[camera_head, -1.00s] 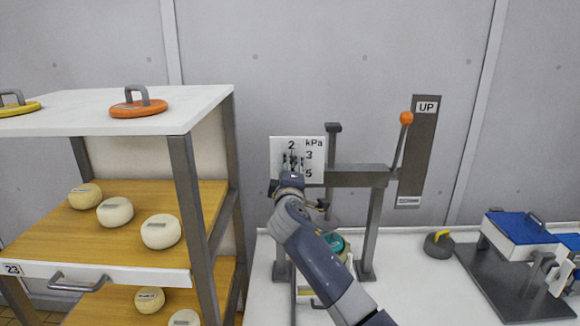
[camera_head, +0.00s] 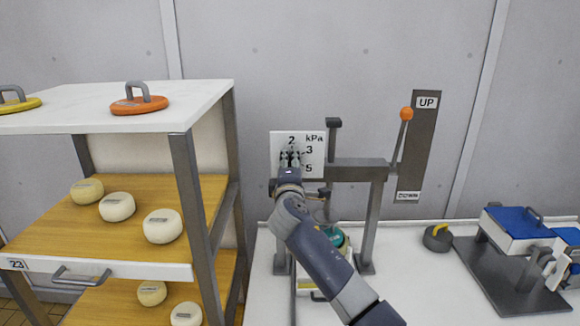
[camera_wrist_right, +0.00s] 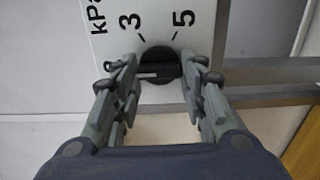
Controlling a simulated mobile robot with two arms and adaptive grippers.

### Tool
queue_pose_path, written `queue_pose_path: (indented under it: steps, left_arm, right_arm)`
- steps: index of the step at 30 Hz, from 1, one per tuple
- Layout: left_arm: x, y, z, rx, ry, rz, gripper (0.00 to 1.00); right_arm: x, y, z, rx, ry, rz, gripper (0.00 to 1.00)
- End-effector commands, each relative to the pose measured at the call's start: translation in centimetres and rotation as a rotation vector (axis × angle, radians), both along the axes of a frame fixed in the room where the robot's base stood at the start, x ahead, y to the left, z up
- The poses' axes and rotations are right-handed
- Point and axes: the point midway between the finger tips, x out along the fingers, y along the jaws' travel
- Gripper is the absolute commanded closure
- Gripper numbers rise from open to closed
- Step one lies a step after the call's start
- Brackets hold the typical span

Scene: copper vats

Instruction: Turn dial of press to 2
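The press (camera_head: 345,172) stands on the white table with a white dial panel (camera_head: 315,170) marked 2, 3, 5 and kPa. The round black dial (camera_wrist_right: 160,58) shows in the right wrist view, below the marks 3 and 5. Its raised bar lies across the picture there; which number it is set to I cannot tell. My right gripper (camera_head: 290,158) is in front of the panel and hides the dial in the head view. In the wrist view its fingers (camera_wrist_right: 157,78) are apart, one on each side of the dial, with nothing clearly gripped. My left gripper is not in view.
A lever with an orange knob (camera_head: 406,114) stands beside the UP plate (camera_head: 427,130). A shelf rack (camera_head: 190,190) with several white cheeses is at left. A dark weight with a yellow handle (camera_head: 437,240) and blue-lidded boxes (camera_head: 520,226) are at right.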

Motion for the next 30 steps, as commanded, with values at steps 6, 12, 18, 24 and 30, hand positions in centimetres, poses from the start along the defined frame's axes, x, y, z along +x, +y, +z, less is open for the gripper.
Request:
queue_pose_path:
  steps: [6, 12, 18, 24, 30]
  left_arm:
    - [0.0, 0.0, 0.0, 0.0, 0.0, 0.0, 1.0]
    - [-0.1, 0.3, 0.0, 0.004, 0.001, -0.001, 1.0]
    - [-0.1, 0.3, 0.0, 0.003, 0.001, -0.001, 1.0]
    - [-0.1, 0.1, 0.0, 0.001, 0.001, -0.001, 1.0]
    - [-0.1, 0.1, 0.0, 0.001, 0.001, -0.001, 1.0]
  right_arm:
    - [0.0, -0.1, 0.3, -0.002, -0.006, 0.0, 0.41]
    - [0.0, 0.0, 0.2, -0.001, -0.003, 0.0, 0.41]
    - [-0.8, 0.0, 0.1, 0.001, -0.004, 0.0, 0.41]
    - [-3.3, 0.0, 0.0, 0.002, -0.002, 0.002, 0.41]
    - [-6.6, 0.0, 0.0, 0.0, -0.003, 0.002, 0.41]
